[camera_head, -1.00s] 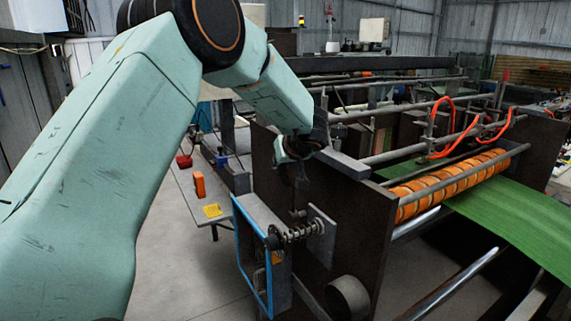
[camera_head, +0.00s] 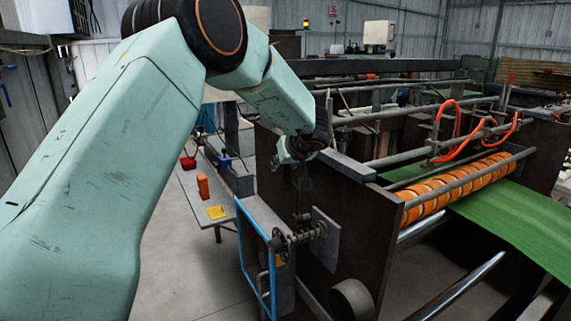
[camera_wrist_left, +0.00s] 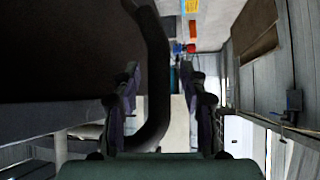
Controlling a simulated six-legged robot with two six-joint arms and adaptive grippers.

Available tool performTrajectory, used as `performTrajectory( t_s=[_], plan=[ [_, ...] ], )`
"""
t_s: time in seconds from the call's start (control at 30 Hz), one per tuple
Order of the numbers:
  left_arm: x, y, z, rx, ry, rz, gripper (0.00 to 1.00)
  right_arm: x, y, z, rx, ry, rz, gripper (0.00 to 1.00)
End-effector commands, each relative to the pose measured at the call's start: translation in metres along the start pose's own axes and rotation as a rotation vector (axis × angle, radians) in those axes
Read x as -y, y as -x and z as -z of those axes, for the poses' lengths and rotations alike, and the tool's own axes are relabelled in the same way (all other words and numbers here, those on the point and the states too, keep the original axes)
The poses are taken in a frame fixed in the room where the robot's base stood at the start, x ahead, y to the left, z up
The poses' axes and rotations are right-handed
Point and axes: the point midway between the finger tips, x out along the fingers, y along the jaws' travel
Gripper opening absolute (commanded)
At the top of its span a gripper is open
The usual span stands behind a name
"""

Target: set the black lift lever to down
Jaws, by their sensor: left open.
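My left gripper (camera_head: 301,184) hangs in front of the dark side plate of the machine, above a spring-loaded shaft (camera_head: 301,235). In the left wrist view my left gripper (camera_wrist_left: 160,75) is open, with one finger on each side. A thick black curved bar (camera_wrist_left: 158,65), which looks like the lift lever, runs down between the fingers and bends left near the palm. I cannot tell whether a finger touches it. In the head view the lever is too small and dark to separate from the gripper. My right gripper is not in view.
The machine's side plate (camera_head: 345,230) stands close beside the gripper. A blue-edged frame (camera_head: 255,265) is below it. Orange rollers (camera_head: 455,187) and a green sheet (camera_head: 515,215) lie to the right. A low bench (camera_head: 190,197) with small items stands behind at left.

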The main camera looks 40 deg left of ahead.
Motion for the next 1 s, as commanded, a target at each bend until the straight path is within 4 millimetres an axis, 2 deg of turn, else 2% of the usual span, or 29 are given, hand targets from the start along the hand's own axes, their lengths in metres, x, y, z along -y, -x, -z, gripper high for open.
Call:
performTrajectory(
  t_s=[0.17,0.27,0.7,0.83,1.0],
  plan=[
    [0.000,0.001,-0.001,0.001,-0.001,0.000,0.43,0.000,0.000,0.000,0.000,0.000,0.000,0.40],
    [-0.001,0.010,-0.001,0.001,-0.001,-0.001,0.43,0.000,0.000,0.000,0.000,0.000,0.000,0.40],
    [0.000,0.094,0.001,-0.002,-0.001,-0.001,0.43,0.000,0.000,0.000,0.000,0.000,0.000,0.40],
    [0.000,0.110,0.001,-0.001,-0.001,-0.001,0.43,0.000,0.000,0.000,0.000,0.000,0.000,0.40],
    [0.000,0.119,0.000,0.001,0.000,0.000,0.43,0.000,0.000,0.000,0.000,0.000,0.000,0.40]
  ],
)
